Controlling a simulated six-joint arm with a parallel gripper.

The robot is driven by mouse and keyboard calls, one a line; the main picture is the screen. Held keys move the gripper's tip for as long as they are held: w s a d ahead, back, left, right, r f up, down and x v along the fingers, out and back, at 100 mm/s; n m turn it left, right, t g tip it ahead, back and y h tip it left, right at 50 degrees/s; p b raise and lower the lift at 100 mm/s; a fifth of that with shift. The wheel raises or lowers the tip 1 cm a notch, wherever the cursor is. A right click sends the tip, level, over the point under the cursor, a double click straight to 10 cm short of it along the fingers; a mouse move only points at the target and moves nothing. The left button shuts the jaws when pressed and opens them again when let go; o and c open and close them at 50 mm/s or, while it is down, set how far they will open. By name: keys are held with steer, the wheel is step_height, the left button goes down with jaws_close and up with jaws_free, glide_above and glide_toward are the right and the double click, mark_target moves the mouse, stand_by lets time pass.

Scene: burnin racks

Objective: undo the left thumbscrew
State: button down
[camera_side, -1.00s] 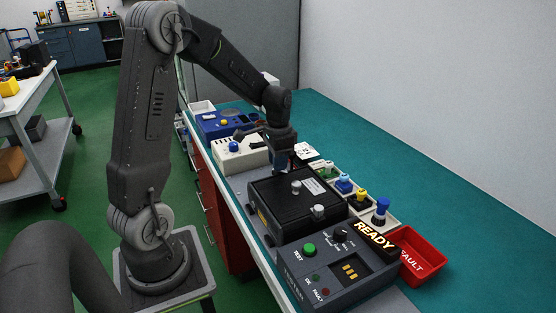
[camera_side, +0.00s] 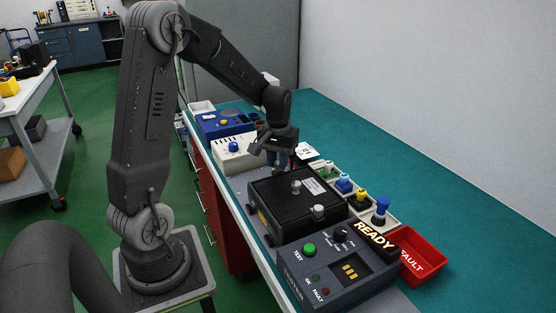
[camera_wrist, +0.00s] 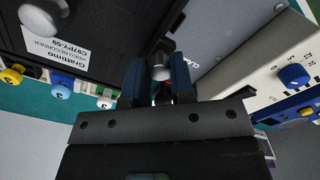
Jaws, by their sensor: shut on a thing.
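A grey metal thumbscrew (camera_wrist: 160,68) stands between the blue fingers of my gripper (camera_wrist: 159,82) in the wrist view, at the end edge of the black recorder (camera_wrist: 112,45). My gripper is shut on it. In the side view my gripper (camera_side: 278,161) points down at the far end of the recorder (camera_side: 280,203), and its fingers hide the held screw. Two other knobs stand on the recorder: a far one (camera_side: 296,187) and a near one (camera_side: 318,211). One knob (camera_wrist: 43,16) also shows at the wrist view's upper left.
A white box with a blue knob (camera_side: 248,153) stands close behind my gripper. The READY tester (camera_side: 335,266) and red FAULT bin (camera_side: 423,252) are nearer. The teal bench (camera_side: 420,170) is clear at right.

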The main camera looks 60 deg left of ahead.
mark_target(278, 162)
steer(key=shift+n, duration=0.5)
steer(key=shift+r, duration=0.1)
steer(key=c, duration=1)
jaws_free()
step_height(278, 162, up, 14)
steer(key=shift+f, duration=0.15)
steer(key=s+d+m+t, duration=0.2)
steer(key=s+d+m, duration=0.1)
steer(key=d, duration=0.3)
steer(key=s+d+m+t, duration=0.1)
steer(key=s+d+m, duration=0.2)
steer(key=s+d, duration=0.3)
steer(key=s+d+m+t, duration=0.2)
steer(key=s+d+m, duration=0.1)
steer(key=s+d, duration=0.2)
steer(key=shift+s+d+t, duration=0.2)
steer(key=shift+d+t, duration=0.1)
steer(key=shift+d, duration=1.1)
